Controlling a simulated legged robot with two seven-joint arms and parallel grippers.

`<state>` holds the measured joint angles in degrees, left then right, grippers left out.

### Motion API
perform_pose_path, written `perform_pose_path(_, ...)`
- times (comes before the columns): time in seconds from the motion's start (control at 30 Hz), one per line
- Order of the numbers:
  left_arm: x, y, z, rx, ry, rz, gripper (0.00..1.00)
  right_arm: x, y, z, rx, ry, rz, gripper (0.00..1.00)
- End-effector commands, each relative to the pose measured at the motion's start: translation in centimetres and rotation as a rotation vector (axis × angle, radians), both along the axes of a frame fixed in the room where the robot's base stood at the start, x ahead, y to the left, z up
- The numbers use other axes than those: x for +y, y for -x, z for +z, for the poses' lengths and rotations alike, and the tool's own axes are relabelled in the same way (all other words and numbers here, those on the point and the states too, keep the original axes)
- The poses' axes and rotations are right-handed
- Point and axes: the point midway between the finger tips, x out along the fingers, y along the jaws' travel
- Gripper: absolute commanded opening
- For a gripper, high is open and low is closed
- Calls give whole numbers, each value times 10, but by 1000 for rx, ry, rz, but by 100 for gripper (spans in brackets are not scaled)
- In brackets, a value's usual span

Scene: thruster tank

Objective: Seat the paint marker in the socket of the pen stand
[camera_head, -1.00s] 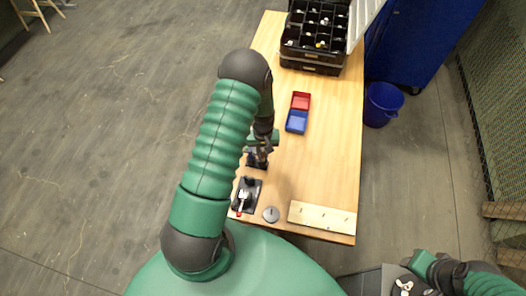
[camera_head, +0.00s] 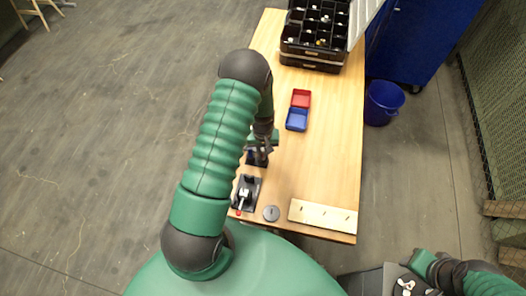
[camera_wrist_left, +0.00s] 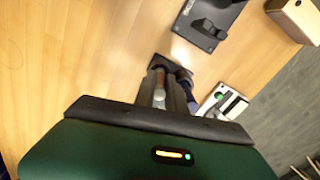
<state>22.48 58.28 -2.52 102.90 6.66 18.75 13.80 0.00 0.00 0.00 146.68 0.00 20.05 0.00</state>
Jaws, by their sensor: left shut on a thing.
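My left gripper (camera_head: 258,146) points down over the left edge of the table. In the left wrist view its fingers (camera_wrist_left: 168,92) are shut on a slim, pale grey and dark thing, which I take to be the paint marker (camera_wrist_left: 159,88). The fingers hide most of it. A small black base, which I take to be the pen stand (camera_head: 257,161), lies right below the gripper; it also shows in the wrist view (camera_wrist_left: 178,62). I cannot tell whether the marker's tip is in the socket. My right gripper (camera_head: 433,266) is at the lower right, away from the table.
A black fixture (camera_head: 246,192) with a silver lever and red tip lies near the stand. A grey disc (camera_head: 271,213) and a slotted wooden board (camera_head: 322,217) lie at the near edge. Red (camera_head: 300,100) and blue (camera_head: 297,120) bins stand farther back. The table's middle is clear.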

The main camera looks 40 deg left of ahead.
Motion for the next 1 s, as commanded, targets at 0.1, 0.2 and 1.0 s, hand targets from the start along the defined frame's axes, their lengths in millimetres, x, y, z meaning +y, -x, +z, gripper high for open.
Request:
perform_pose_path(0.1, 0, 0, 0, 0, 0, 0, 0, 0, 0, 0, 0, 0, 0, 38)
perform_pose_path(0.2, 0, 0, 0, 0, 0, 0, 0, 0, 0, 0, 0, 0, 0, 38)
perform_pose_path(1.0, 0, 0, -3, 0, 0, 0, 41, 0, 0, -2, 0, 0, 0, 38)
